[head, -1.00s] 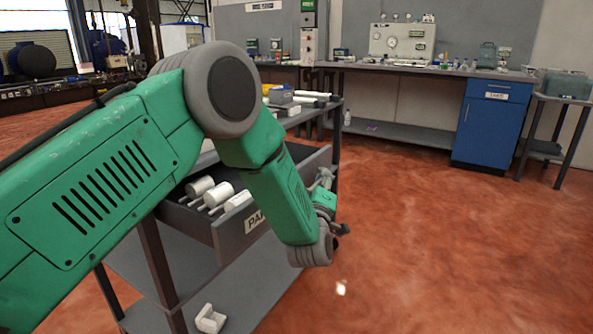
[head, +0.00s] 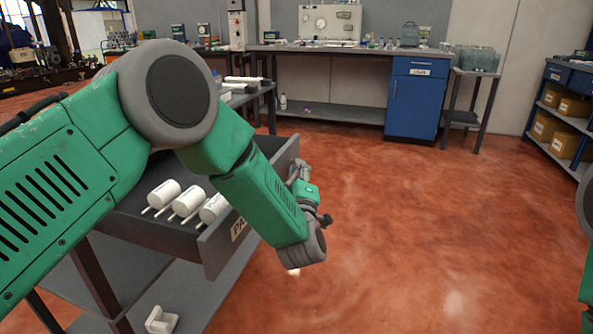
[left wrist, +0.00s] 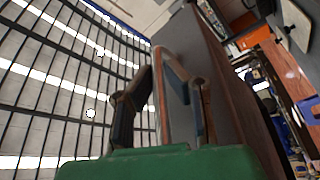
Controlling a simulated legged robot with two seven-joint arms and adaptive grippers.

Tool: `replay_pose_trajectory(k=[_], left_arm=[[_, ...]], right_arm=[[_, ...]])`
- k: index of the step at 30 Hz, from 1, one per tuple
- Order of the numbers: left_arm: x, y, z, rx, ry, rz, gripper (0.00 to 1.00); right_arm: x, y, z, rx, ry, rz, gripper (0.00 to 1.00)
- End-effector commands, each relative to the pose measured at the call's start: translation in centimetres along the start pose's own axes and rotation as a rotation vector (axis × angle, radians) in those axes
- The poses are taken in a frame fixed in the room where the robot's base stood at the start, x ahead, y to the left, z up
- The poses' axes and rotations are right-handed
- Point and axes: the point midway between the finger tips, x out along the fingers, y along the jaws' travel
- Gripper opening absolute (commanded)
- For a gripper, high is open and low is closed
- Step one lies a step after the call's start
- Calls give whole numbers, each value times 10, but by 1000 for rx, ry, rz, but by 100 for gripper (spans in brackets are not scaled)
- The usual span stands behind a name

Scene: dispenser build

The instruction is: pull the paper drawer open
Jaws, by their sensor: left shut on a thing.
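The paper drawer (head: 268,195) is a grey drawer in a workbench at the left of the head view. It stands well out of the bench, and its front label (head: 238,229) is partly hidden by my left arm. White paper rolls (head: 187,201) lie inside it. My left gripper (head: 299,174) is at the outer face of the drawer front, near its far end. In the left wrist view its two fingers (left wrist: 163,105) are closed around the drawer's bar handle (left wrist: 160,75). My right gripper is outside both views.
The bench's lower shelf (head: 190,290) holds a white bracket-like part (head: 161,321). A blue cabinet (head: 415,100) under a worktable stands at the back wall. A shelf rack with boxes (head: 567,143) is at the right. The red floor beyond the drawer is clear.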

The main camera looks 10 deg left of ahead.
Motion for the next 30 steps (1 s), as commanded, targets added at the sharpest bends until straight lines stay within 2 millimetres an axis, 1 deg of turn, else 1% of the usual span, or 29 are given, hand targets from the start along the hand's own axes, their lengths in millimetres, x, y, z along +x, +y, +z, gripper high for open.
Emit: replay_pose_trajectory(k=[1, 2, 3, 4, 13, 17, 20, 27, 30], left_arm=[[-4, -6, 4, 5, -11, -13, 0], [-4, -6, 4, 5, -11, -13, 0], [-4, -7, 4, 5, -11, -14, 24], [-4, -7, 4, 5, -11, -13, 30], [-3, -2, 1, 2, -4, -5, 30], [-12, -2, 2, 2, -6, -5, 30], [-28, -2, 1, 3, -6, -6, 30], [-81, -3, 3, 5, -10, -8, 30], [-98, -4, 2, 5, -9, -8, 30]], right_arm=[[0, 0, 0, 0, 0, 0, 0], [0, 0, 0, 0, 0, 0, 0], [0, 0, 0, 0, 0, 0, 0], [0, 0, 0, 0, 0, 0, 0], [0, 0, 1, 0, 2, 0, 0], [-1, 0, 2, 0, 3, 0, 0], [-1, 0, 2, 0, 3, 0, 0], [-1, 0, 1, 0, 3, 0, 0], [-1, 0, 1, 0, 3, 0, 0]])
